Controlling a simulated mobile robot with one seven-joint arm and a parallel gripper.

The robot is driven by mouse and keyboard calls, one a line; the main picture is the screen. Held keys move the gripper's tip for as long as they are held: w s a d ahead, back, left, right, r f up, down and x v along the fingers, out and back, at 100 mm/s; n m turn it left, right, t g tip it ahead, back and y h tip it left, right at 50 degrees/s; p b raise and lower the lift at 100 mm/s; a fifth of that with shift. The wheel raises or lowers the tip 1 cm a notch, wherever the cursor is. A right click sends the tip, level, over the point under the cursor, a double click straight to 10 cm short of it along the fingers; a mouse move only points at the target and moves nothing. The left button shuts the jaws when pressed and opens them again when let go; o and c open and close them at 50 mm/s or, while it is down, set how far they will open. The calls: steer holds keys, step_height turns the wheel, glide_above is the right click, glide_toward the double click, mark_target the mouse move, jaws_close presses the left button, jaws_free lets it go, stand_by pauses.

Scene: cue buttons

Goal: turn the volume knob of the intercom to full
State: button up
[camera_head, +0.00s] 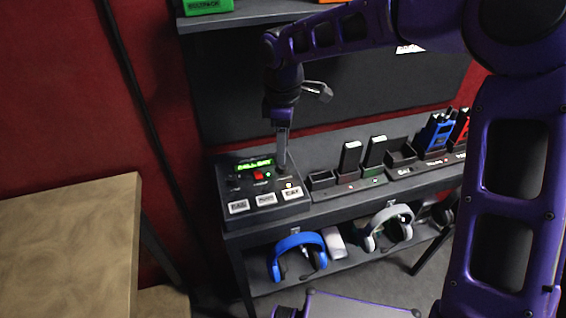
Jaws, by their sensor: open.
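The intercom (223,196) is a dark sloped box at the left end of the shelf. It has a lit green display (253,166), small red and green buttons (262,176) and a row of pale labelled keys (265,199). My gripper (282,162) points down over the intercom's right rear part, beside the display. Its fingers look narrow and edge-on, and I see nothing held between them. I cannot make out the volume knob for certain; it is small or hidden by the fingers. Whether the fingertips touch the panel I cannot tell.
Chargers with radios (349,158) stand right of the intercom. A blue headset (298,256) and a grey headset (388,227) rest on the lower shelf. A wooden table (70,245) is at left, and an upper shelf (255,14) is above. My purple arm covers the right side.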

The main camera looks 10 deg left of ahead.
mark_target(283, 169)
step_height(283, 169, down, 5)
steer(key=shift+f, duration=0.15)
jaws_close()
stand_by(0.4)
